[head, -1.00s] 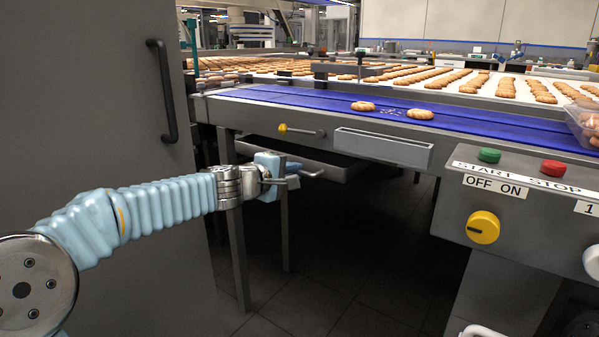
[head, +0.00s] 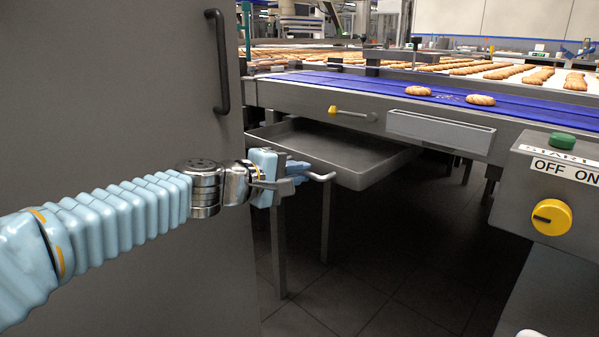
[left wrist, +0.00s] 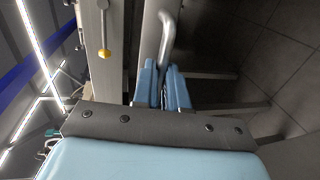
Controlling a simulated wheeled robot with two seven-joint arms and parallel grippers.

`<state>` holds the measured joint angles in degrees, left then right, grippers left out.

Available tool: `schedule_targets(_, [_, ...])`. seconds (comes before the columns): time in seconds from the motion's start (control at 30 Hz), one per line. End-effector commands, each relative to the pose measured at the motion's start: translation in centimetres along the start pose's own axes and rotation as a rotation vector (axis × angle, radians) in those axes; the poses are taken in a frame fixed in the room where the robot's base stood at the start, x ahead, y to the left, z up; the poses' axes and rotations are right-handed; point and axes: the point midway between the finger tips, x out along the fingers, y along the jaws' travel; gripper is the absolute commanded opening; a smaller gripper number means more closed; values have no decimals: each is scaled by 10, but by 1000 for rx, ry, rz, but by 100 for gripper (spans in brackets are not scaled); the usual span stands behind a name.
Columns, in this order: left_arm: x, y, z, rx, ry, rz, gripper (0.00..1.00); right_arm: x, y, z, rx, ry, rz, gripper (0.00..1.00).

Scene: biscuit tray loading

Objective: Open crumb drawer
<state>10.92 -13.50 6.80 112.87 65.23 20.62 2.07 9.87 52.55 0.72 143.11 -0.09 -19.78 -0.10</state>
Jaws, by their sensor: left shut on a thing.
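The crumb drawer (head: 372,177) is a shallow grey metal tray under the conveyor in the head view. It is pulled partway out and its inside looks empty. Its metal bar handle (head: 322,176) is at its front left. My left gripper (head: 298,173) is shut on the handle. In the left wrist view the blue fingers (left wrist: 163,88) close around the curved handle (left wrist: 166,35), whose end sticks out past them.
The conveyor (head: 350,91) with a blue belt and biscuits runs above the drawer. A yellow-tipped lever (head: 333,110) sits on its side. A grey cabinet door (head: 120,90) stands at left. A control box (head: 550,190) stands at right. The floor below is clear.

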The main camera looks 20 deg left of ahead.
Motion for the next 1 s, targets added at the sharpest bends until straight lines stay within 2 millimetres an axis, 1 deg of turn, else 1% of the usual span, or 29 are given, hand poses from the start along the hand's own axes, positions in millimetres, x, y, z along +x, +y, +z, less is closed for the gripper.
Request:
schedule_targets(0.07, [1, -1, 0, 0, -2, -2, 0, 0, 0, 0, 0, 0, 0, 43])
schedule_targets(0.1, [1, -1, 0, 0, -2, -2, 17, 0, 0, 0, 0, 0, 0, 43])
schedule_targets(0.23, [1, -1, 0, 0, -1, -1, 37, 0, 0, 0, 0, 0, 0, 43])
schedule_targets(0.5, [0, 0, 0, 0, 0, 0, 38, 0, 0, 0, 0, 0, 0, 43])
schedule_targets(0.57, [-2, 0, 0, 0, 0, 0, 38, 0, 0, 0, 0, 0, 0, 43])
schedule_targets(0.63, [-9, 1, -1, 1, 2, 1, 38, -2, -1, 0, 0, 0, 0, 43])
schedule_targets(0.77, [-34, 2, -1, 2, 4, 2, 38, -5, -2, 0, 0, -1, 0, 43])
schedule_targets(1.0, [-93, 2, 0, 1, 3, 3, 38, -13, -5, 1, -1, -4, 0, 43])
